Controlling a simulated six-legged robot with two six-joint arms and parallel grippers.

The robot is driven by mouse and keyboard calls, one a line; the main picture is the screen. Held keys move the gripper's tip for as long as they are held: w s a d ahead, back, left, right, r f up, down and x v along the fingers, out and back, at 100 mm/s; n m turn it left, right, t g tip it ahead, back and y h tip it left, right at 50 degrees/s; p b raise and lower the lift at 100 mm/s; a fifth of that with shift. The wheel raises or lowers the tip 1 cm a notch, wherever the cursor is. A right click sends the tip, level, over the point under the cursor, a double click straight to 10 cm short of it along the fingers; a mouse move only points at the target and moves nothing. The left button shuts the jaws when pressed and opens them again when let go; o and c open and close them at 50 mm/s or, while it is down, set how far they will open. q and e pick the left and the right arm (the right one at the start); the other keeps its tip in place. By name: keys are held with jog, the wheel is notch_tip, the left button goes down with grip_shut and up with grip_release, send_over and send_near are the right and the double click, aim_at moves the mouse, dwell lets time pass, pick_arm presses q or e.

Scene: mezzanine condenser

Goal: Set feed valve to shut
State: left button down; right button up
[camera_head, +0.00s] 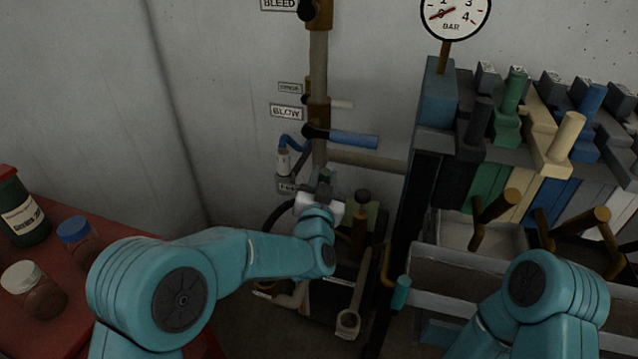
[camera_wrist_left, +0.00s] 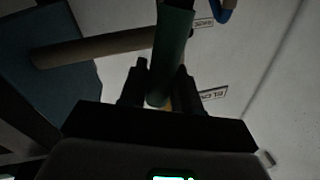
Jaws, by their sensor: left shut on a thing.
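The feed valve's green lever handle (camera_wrist_left: 173,45) shows in the left wrist view, running up between the two dark fingers of my left gripper (camera_wrist_left: 160,78). The gripper is shut on it. In the head view my left gripper (camera_head: 322,192) is low on the pipe, beside a partly hidden label (camera_head: 286,186). My wrist covers most of the valve body there, so the lever's angle is hard to tell. My right arm shows at lower right, but its gripper is not in view.
Above is the blow valve with a blue lever (camera_head: 352,139). A pressure gauge (camera_head: 455,13) stands at upper right, near several coloured levers. A red table (camera_head: 50,253) with jars is at left. Pipes and an open-topped fitting (camera_head: 348,322) lie below my wrist.

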pick_arm(q)
jog(key=s+d+f+m+h+b, duration=0.2)
jog(key=d+f+m+h+b, duration=0.2)
jog(key=d+f+m+b, duration=0.3)
jog(key=shift+s+d+f+m+t+b, duration=0.35)
jog(key=shift+f+m+b, duration=2.05)
jog(key=shift+m, duration=2.6)
jog(key=shift+d+r+b, duration=0.1)
jog(key=shift+r+b, duration=0.15)
jog(key=shift+b, duration=0.15)
jog(key=c, duration=0.9)
grip_release()
jog(key=shift+r, duration=0.1)
jog(key=v, duration=1.6)
jog(key=shift+f, duration=0.25)
